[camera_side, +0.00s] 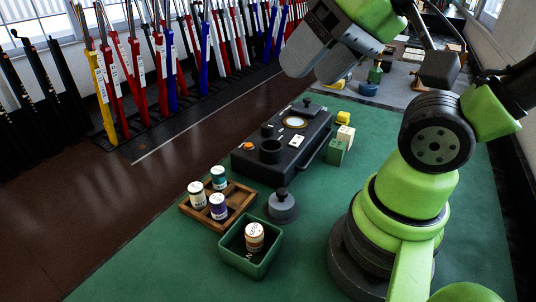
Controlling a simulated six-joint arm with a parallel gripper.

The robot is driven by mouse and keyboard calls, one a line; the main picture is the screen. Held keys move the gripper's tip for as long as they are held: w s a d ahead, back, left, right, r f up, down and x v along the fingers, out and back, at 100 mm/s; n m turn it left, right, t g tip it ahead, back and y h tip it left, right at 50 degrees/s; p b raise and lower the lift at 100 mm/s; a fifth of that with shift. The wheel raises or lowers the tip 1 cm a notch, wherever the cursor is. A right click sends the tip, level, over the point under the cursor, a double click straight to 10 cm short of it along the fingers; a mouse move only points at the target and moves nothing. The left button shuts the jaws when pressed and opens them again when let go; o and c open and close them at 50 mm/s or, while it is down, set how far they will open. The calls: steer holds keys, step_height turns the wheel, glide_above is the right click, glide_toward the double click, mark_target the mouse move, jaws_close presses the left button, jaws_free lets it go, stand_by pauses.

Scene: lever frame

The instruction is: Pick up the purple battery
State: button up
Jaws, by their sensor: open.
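The purple battery (218,207) stands upright in the wooden tray (243,200), with a pale top and a purple band. My gripper (316,66) is a grey shape high at the top of the view, well above and to the right of the tray. It is open and touches none of the batteries. Its fingertips are hard to make out.
A green bin (231,262) holding an orange-banded battery (254,236) stands in front of the tray. A grey knobbed weight (282,207) is right of the tray. A black instrument case (258,163) and green block (337,151) stand behind. Coloured levers (205,55) line the back.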

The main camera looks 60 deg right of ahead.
steer(key=m+g+h, duration=0.1)
steer(key=g+h, duration=0.1)
steer(key=g, duration=0.5)
glide_above(217, 198)
step_height(217, 198, down, 16)
steer(key=f, duration=0.5)
steer(key=shift+a+f, duration=0.15)
steer(key=shift+a, duration=0.1)
steer(key=f, duration=0.5)
steer(key=shift+d+f, duration=0.25)
steer(key=shift+f, duration=0.15)
steer(key=c, duration=1.1)
